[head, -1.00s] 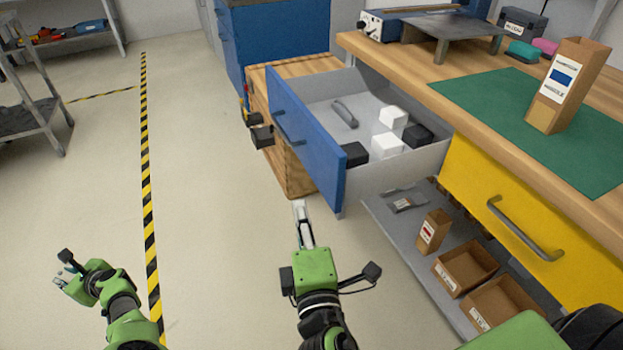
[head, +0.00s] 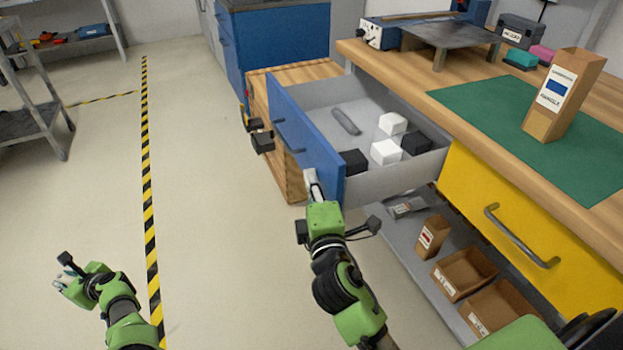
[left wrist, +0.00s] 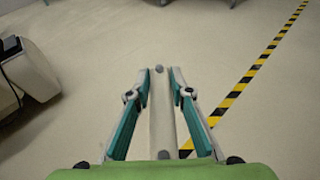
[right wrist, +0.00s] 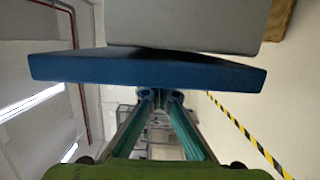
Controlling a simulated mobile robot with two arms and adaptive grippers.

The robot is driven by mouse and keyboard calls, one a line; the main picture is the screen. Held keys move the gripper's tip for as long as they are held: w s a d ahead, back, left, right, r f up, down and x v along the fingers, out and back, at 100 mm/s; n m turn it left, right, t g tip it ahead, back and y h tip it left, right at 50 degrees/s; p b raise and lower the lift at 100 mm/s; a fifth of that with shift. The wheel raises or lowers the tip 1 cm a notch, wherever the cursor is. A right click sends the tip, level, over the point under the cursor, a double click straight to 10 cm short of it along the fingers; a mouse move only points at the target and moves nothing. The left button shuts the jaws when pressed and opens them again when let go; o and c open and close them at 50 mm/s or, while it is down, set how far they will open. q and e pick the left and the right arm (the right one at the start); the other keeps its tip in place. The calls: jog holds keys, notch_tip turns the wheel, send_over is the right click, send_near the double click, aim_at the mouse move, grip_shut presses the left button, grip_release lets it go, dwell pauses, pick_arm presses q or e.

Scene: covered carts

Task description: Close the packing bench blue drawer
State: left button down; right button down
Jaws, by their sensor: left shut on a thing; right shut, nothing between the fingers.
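The packing bench blue drawer (head: 313,145) is pulled out, with its front panel and grey handle (head: 290,137) facing left. My right gripper (head: 312,178) is shut and empty, with its fingertips at the near end of the blue front's outer face. In the right wrist view, the fingertips (right wrist: 160,95) meet the lower edge of the blue panel (right wrist: 150,70); exact contact is hard to tell. My left gripper (head: 62,278) is far from the drawer, over the floor at lower left. In the left wrist view its fingers (left wrist: 160,80) flank a pale, unclear strip.
The drawer holds white and black blocks (head: 386,152) and a grey handle-like piece (head: 346,121). A yellow drawer (head: 490,200) is beside it. A shelf below holds cardboard bins (head: 465,272). A wooden crate (head: 292,180) stands behind the drawer.

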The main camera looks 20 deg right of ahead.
pick_arm(q)
jog(key=shift+r, duration=0.1)
pick_arm(e)
jog(key=shift+d, duration=0.15)
